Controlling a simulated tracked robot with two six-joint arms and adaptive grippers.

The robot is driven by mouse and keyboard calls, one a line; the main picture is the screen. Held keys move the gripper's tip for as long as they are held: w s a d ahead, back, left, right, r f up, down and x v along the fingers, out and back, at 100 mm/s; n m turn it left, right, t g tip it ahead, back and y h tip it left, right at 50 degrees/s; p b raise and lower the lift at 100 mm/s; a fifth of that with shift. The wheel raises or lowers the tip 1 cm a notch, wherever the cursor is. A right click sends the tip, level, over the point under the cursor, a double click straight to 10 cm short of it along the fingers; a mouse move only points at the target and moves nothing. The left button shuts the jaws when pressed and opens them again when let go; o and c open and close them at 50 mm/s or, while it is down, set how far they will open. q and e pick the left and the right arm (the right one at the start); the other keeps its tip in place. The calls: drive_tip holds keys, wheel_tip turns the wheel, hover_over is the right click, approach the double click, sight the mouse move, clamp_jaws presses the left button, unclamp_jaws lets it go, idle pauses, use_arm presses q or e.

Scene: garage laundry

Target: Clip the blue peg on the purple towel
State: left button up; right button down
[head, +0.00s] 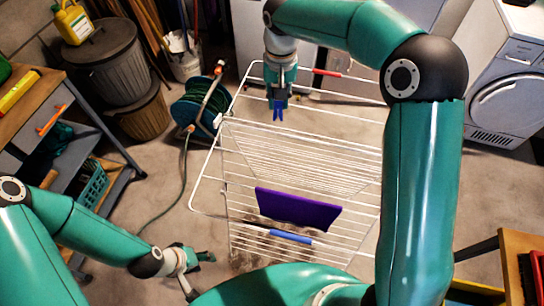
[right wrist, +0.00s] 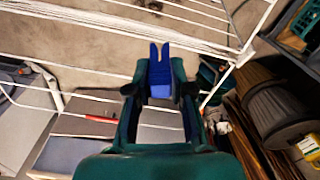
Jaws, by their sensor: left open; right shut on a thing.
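The blue peg (head: 278,110) is in my right gripper (head: 279,96), which points down over the far part of the white drying rack (head: 222,150). In the right wrist view the peg (right wrist: 160,72) sits between the two fingers (right wrist: 160,92), its two prongs pointing away from the gripper. The purple towel (head: 297,208) hangs over a rail in the near part of the rack, well apart from the peg. My left gripper (head: 192,270) is open and empty, low at the left of the rack's near end. The towel is not seen in the right wrist view.
A blue sleeve (head: 291,236) is on the rack's near side and a red one (head: 327,73) on its far side. A hose reel (head: 197,108) stands left of the rack. A workbench (head: 50,110) is at left, a dryer (head: 505,95) at right.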

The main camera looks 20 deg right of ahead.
drive_tip(key=s+a+r+n+p, duration=0.1)
drive_tip(key=s+a+r+n, duration=0.1)
drive_tip(key=s+a+n, duration=0.5)
drive_tip(key=n+p, duration=0.1)
drive_tip(key=n, duration=0.7)
hover_over(269, 192)
drive_tip(key=shift+a+f, duration=0.15)
drive_tip(key=shift+f, duration=0.25)
drive_tip(key=shift+w, duration=0.1)
drive_tip(key=shift+f+b, duration=4.6)
drive_tip(key=shift+f, duration=0.85)
drive_tip(key=c, duration=0.9)
unclamp_jaws()
drive_tip(key=shift+c, duration=0.2)
